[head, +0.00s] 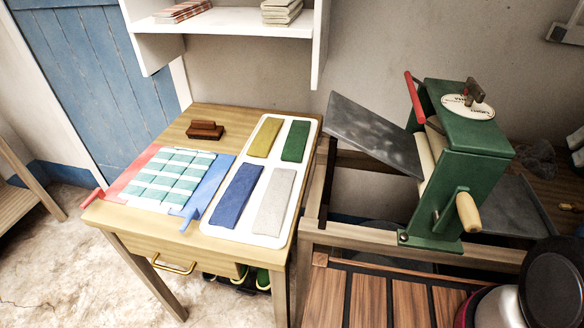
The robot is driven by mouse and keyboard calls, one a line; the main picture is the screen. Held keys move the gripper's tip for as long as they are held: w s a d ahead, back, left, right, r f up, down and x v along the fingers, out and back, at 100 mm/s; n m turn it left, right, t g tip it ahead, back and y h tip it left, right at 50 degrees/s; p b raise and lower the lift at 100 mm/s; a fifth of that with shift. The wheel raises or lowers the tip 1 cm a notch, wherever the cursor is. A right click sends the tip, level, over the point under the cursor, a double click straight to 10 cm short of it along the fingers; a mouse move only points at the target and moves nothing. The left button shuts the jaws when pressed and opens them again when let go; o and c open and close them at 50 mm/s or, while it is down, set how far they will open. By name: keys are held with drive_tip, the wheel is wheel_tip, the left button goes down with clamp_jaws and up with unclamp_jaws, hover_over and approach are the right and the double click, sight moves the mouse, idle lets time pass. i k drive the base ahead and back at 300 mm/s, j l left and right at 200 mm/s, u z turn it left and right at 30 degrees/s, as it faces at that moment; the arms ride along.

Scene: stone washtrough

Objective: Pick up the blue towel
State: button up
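The blue towel (238,194) is a folded, flat strip. It lies in the front left part of a white tray (212,230) on a wooden table. Behind it in the tray lies a mustard-yellow folded towel (264,137). A green one (295,141) lies at the back right and a pale grey one (273,200) at the front right. The towels lie apart from each other, and nothing covers the blue one. My gripper is not in view.
Left of the tray lies a teal-and-white checked piece (167,179) between red and blue strips. A brown brush-like block (205,130) sits behind. A green mangle (462,160) with a crank stands right. A white shelf (225,22) hangs above. A dark round object (553,278) fills the lower right corner.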

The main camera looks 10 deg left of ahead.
sight(228, 213)
drive_tip(key=k+j+u, duration=0.1)
drive_tip(key=j+u, duration=0.2)
drive_tip(key=j, duration=0.4)
drive_tip(key=j+u, duration=0.3)
drive_tip(key=j, duration=0.35)
